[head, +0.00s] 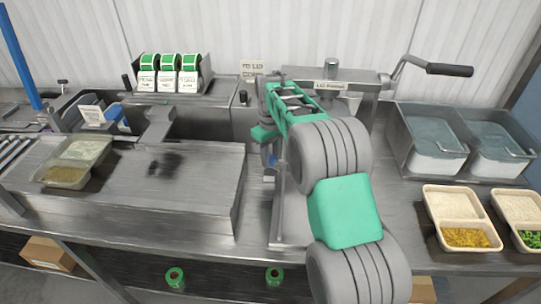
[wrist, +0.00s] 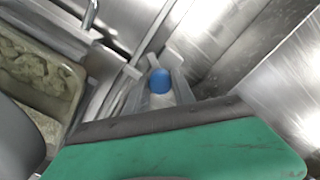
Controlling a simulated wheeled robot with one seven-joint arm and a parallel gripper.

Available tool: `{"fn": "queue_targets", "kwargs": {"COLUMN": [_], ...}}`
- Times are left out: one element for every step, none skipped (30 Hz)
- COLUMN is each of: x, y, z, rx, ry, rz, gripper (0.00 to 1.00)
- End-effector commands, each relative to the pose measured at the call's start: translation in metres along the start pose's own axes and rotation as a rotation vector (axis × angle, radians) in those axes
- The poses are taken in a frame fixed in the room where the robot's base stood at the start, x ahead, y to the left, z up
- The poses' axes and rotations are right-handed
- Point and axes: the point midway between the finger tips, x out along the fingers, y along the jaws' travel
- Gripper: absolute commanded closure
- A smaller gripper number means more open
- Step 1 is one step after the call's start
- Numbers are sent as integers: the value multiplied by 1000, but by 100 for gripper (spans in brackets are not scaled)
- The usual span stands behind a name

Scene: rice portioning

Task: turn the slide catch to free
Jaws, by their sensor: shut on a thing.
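The slide catch shows a blue knob (wrist: 160,81) between pale grey upright parts in the wrist view. In the head view a small patch of blue (head: 271,159) shows just below my gripper (head: 268,148), by the press frame. My gripper is shut on the blue knob; my arm hides most of the catch and the fingertips in the head view. Which way the catch is turned cannot be told. A broad green part of my gripper fills the bottom of the wrist view.
A press with a crank handle (head: 449,70) stands behind my arm. A filled tray (head: 74,162) sits on the left of the steel bench (head: 200,190). Clear bins (head: 428,115) and two portioned trays (head: 459,218) are at right. A label rack (head: 205,77) stands at the back.

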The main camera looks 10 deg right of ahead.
Motion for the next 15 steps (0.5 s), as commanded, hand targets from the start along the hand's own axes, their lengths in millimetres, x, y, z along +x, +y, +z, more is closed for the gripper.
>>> {"fn": "queue_targets", "kwargs": {"x": [-1, -1, -1, -1, -1, -1, -1, -1, 0, 0, 0, 0, 0, 0, 0], "y": [-1, -1, -1, -1, -1, -1, -1, -1, -1, -1, -1, -1, -1, -2, -2], "z": [0, 0, 0, 0, 0, 0, 0, 0, 0, 0, 0, 0, 0, 0, 0], "rx": [43, 71, 109, 137, 166, 204, 232, 261, 299, 327, 356, 394, 422, 451, 489], "ry": [-1, -1, -1, -1, -1, -1, -1, -1, -1, -1, -1, -1, -1, -1, -1], "rz": [-1, -1, -1, -1, -1, -1, -1, -1, -1, 0, 0, 0, 0, 0, 0], "gripper": [100, 100, 100, 100, 100, 100, 100, 100, 100, 100, 100, 100, 100, 100, 100]}}
